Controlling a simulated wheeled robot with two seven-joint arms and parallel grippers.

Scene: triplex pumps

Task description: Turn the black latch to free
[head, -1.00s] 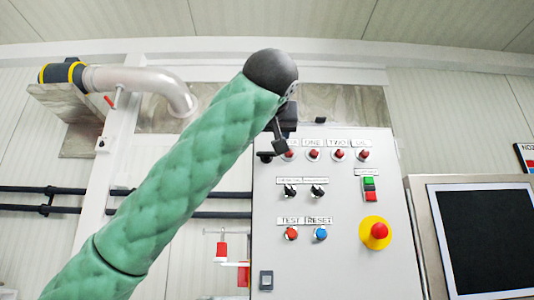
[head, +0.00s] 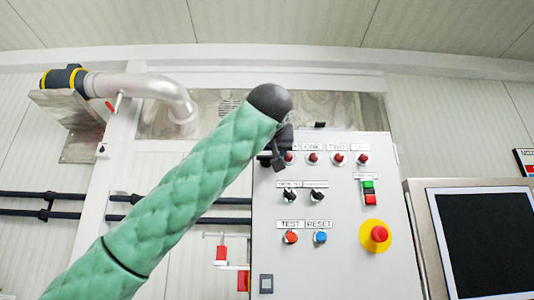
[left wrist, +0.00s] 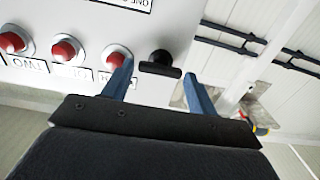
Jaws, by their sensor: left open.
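The black latch (left wrist: 160,64) is a short dark handle with a round knob on the grey cabinet, near its edge in the left wrist view. My left gripper (head: 277,152) is in front of the cabinet's upper left corner in the head view. In the left wrist view its two blue fingers are open, one on each side of the latch. I cannot tell whether either finger touches it. The gripper largely covers the latch in the head view. My right gripper is not in view.
The grey control cabinet (head: 335,262) carries red lamps (left wrist: 64,50), one close beside a finger. Lower are black switches (head: 316,196), test and reset buttons (head: 320,237) and a yellow-ringed emergency stop (head: 376,236). A screen (head: 490,240) stands to the right.

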